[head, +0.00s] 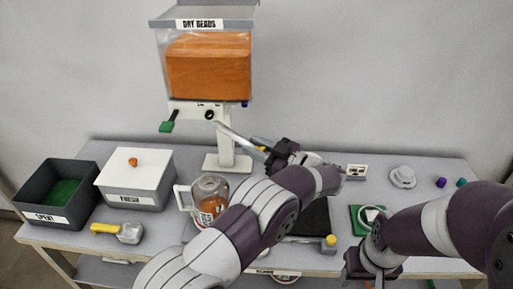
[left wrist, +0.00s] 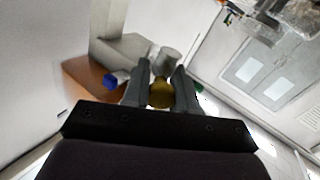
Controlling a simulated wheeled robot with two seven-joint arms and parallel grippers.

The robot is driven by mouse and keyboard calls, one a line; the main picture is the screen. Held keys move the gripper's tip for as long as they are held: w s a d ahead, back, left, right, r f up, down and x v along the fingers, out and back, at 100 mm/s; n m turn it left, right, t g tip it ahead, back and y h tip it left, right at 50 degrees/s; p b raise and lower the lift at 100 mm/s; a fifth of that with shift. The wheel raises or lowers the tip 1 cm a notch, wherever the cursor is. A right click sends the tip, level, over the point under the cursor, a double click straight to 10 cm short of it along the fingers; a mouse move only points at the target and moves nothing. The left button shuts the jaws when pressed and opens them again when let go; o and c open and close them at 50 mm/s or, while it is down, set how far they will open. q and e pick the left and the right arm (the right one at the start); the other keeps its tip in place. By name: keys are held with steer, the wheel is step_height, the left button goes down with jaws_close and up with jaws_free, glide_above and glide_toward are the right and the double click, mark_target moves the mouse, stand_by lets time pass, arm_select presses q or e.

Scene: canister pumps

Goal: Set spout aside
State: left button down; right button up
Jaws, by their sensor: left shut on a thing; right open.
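My left gripper (head: 272,152) is raised in front of the dispenser's stand and is shut on a grey spout (head: 236,136) at its yellow part. In the left wrist view the fingers (left wrist: 160,95) close on the yellow-brown piece (left wrist: 160,94), with a grey cylindrical end (left wrist: 166,60) beyond it. The spout slants up to the left, its far end near the dispenser's underside; I cannot tell whether they touch. The dispenser (head: 208,65), labelled "DRY BEADS", holds an orange-brown mass. My right gripper (head: 372,272) is open and low at the table's front edge, partly cut off.
On the table (head: 150,220) stand a dark bin (head: 34,190), a white-lidded box (head: 135,177), a yellow-handled scoop (head: 118,231) and a clear pitcher (head: 207,200). A green mat (head: 358,222) lies at right. A white round item (head: 403,176) stands farther back. My left arm hides the middle.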

arm_select(q)
steer(key=shift+r, duration=0.2)
steer(key=c, duration=1)
jaws_free()
steer(key=shift+w, duration=0.1)
steer(key=shift+o, duration=0.6)
steer(key=shift+w+f, duration=0.15)
steer(key=b+v, duration=0.2)
steer(key=v, duration=1)
steer(key=shift+s+d, duration=0.25)
steer(key=shift+f, duration=0.1)
